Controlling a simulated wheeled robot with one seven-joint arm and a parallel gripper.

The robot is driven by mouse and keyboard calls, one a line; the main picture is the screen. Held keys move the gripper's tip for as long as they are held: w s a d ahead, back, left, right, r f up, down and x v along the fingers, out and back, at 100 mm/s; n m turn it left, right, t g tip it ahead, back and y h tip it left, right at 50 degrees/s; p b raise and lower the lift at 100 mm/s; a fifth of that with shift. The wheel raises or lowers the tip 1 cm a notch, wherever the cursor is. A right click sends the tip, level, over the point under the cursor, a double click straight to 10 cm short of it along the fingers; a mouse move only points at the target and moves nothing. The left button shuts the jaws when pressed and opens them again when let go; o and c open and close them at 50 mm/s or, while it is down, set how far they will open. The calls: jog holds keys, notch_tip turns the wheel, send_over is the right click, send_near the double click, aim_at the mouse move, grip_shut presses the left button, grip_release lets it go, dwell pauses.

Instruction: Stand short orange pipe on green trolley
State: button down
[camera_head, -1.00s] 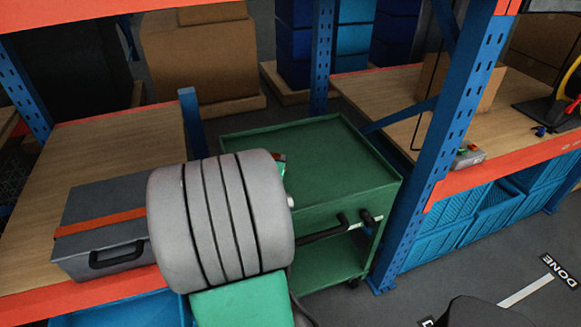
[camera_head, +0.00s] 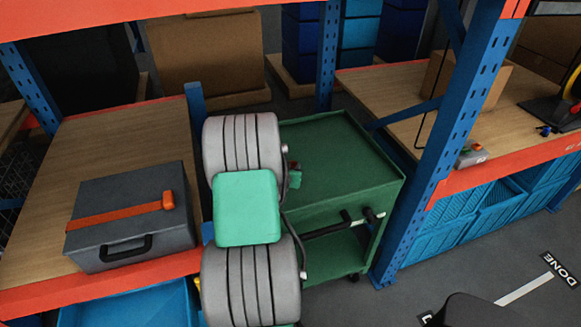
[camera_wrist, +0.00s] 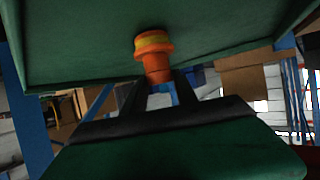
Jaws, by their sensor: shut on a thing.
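The short orange pipe (camera_wrist: 154,55) shows in the wrist view, with a yellow band round its wider end. My gripper (camera_wrist: 160,80) is shut on its narrower end. The green trolley (camera_wrist: 80,62) fills the picture behind the pipe; I cannot tell whether the two touch. In the head view the trolley's flat top (camera_head: 340,150) is bare where it shows. My arm covers its left side.
A grey case (camera_head: 130,215) with an orange strap lies on the wooden shelf (camera_head: 120,130) left of my arm. A blue rack post (camera_head: 440,140) stands close to the trolley's right side. Blue crates (camera_head: 480,215) are under the right shelf. The trolley's handle (camera_head: 345,222) faces the front.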

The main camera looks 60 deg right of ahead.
jog(key=c, duration=1)
grip_release()
jog(key=shift+o, duration=0.2)
jog(key=shift+r, duration=0.1)
jog(key=shift+a+r, duration=0.1)
jog(key=shift+a, duration=0.05)
jog(key=b+v, duration=0.1)
jog(key=v, duration=1.1)
jog(key=w+a+r+n+t+y, duration=0.1)
jog(key=w+a+n+t+y, duration=0.15)
jog(key=w+a, duration=0.55)
jog(key=w+a+r+n+t+y, duration=0.1)
jog(key=w+a+r+n+y, duration=0.2)
jog(key=w+a, duration=0.5)
jog(key=s+a+r+n+y, duration=0.1)
jog(key=s+a+n+y, duration=0.1)
jog(key=a, duration=0.7)
jog(key=s+a+r+n+g+y, duration=0.1)
jog(key=a+n, duration=0.4)
jog(key=a, duration=0.5)
jog(key=s+a+r+n+g+y, duration=0.1)
jog(key=s+a+n+y, duration=0.2)
jog(key=a, duration=0.6)
jog(key=shift+s+a+y, duration=0.25)
jog(key=shift+s+y, duration=0.3)
jog(key=shift+s, duration=0.25)
